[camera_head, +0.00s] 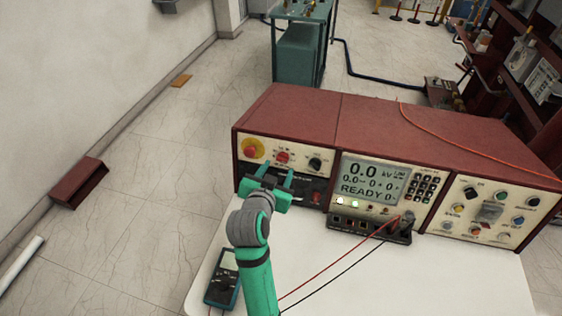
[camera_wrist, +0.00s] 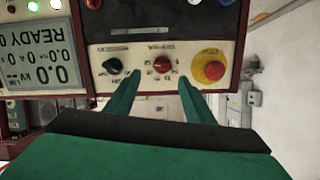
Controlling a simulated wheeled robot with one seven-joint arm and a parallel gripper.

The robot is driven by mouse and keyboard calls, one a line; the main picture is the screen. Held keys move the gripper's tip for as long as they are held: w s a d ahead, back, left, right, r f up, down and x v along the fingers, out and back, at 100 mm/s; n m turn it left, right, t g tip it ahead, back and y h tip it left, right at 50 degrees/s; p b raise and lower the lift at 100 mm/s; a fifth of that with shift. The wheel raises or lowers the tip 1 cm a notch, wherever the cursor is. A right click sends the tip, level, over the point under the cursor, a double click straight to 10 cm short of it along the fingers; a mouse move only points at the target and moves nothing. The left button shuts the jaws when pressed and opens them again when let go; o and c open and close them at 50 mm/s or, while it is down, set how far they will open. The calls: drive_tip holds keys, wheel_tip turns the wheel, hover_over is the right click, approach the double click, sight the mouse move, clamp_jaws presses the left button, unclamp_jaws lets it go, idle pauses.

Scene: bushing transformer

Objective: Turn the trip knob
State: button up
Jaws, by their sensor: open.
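The red-brown test console (camera_head: 345,125) stands on a white table. Its left panel carries a red knob (camera_head: 282,157), with a black knob (camera_head: 315,164) to its right and a red button on a yellow disc (camera_head: 252,148) to its left. My gripper (camera_head: 277,170) is open and empty in front of this panel. In the wrist view, which shows the panel upside down, the red knob (camera_wrist: 162,64) lies just beyond and between the fingertips; I see no contact.
A display (camera_head: 372,184) reading "READY" and a right panel of knobs (camera_head: 487,212) are beside it. Red and black leads (camera_head: 335,259) run from the console over the table. The table front (camera_head: 430,285) is clear.

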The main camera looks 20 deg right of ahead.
sight(281, 159)
drive_tip(key=x, duration=0.6)
drive_tip(key=shift+w+f, duration=0.15)
drive_tip(key=shift+w, duration=0.25)
drive_tip(key=shift+c, duration=0.2)
drive_tip(key=shift+w, duration=0.1)
drive_tip(key=c, duration=1)
